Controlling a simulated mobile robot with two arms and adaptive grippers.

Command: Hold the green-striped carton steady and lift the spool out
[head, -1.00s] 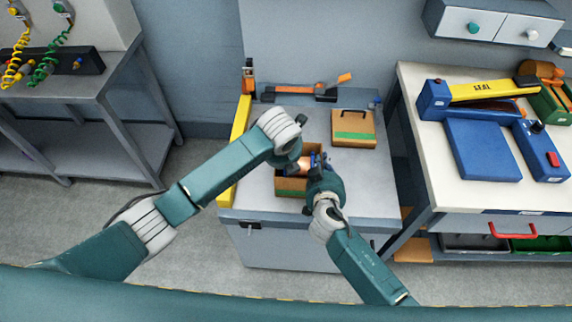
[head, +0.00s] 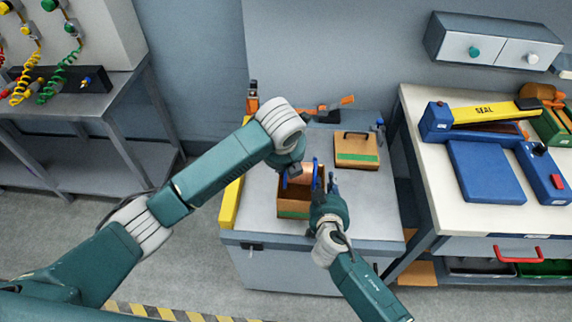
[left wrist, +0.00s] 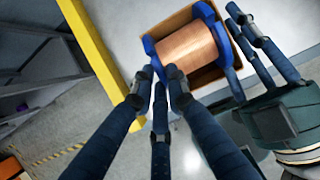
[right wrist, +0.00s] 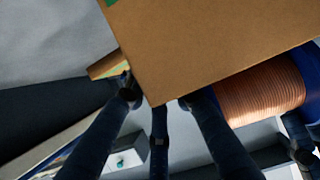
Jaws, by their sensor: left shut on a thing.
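The open brown carton (head: 293,211) with a green stripe stands on the grey bench top. The spool (left wrist: 188,50), copper wound with blue flanges, is at its mouth, with its flanges above the rim in the head view. My left gripper (left wrist: 159,76) is shut on the spool's near blue flange. My right gripper (head: 331,184) is at the carton's right side. In the right wrist view its fingers (right wrist: 158,98) are apart at a carton corner, tips partly hidden; whether they grip the wall is unclear.
A closed brown box (head: 356,143) with a green stripe and dark handle lies behind to the right. A yellow bar (head: 231,205) runs along the bench's left edge. Orange-handled tools (head: 330,108) lie at the back. A white table (head: 430,182) with a blue sealer stands right.

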